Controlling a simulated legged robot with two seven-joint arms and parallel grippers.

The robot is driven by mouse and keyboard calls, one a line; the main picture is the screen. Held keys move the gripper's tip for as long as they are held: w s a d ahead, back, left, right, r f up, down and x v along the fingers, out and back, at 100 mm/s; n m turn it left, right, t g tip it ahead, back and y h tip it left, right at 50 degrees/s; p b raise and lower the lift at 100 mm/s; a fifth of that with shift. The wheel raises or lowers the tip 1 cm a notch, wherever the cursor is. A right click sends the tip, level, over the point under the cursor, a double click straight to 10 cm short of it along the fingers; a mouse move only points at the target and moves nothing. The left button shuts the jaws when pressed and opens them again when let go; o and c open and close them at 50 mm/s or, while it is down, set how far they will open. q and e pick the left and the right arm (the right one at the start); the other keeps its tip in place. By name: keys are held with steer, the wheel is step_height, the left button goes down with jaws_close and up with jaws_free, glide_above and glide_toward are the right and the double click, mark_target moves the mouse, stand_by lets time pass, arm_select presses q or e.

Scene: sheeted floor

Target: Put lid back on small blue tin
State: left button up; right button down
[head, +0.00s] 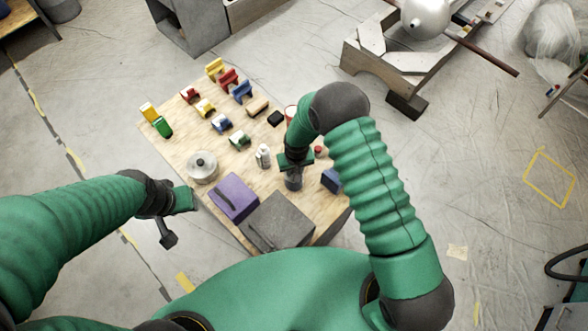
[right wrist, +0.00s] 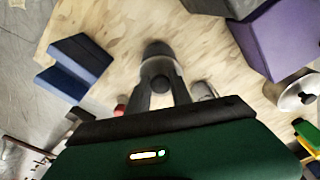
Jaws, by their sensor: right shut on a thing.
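My right gripper (head: 293,166) points down over the right part of the wooden board. In the right wrist view its fingers (right wrist: 160,90) close on a dark round knob (right wrist: 160,84), which looks like the lid's. Directly beyond it is a dark grey-blue round tin (right wrist: 158,50), also partly visible under the gripper in the head view (head: 293,184). I cannot tell whether the lid touches the tin's rim or is apart from it. My left gripper (head: 172,222) hangs off the board's left edge, apart from everything; its finger opening is unclear.
A blue block-like box (head: 331,180) stands right of the tin. A white bottle (head: 263,156), silver lidded pot (head: 203,166), purple box (head: 234,196) and grey box (head: 279,221) stand to the left and front. Several coloured blocks fill the back.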

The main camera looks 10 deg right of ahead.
steer(key=shift+d, duration=0.1)
steer(key=c, duration=0.6)
jaws_free()
steer(key=shift+r+p, duration=2.45)
steer(key=shift+r, duration=1)
jaws_close()
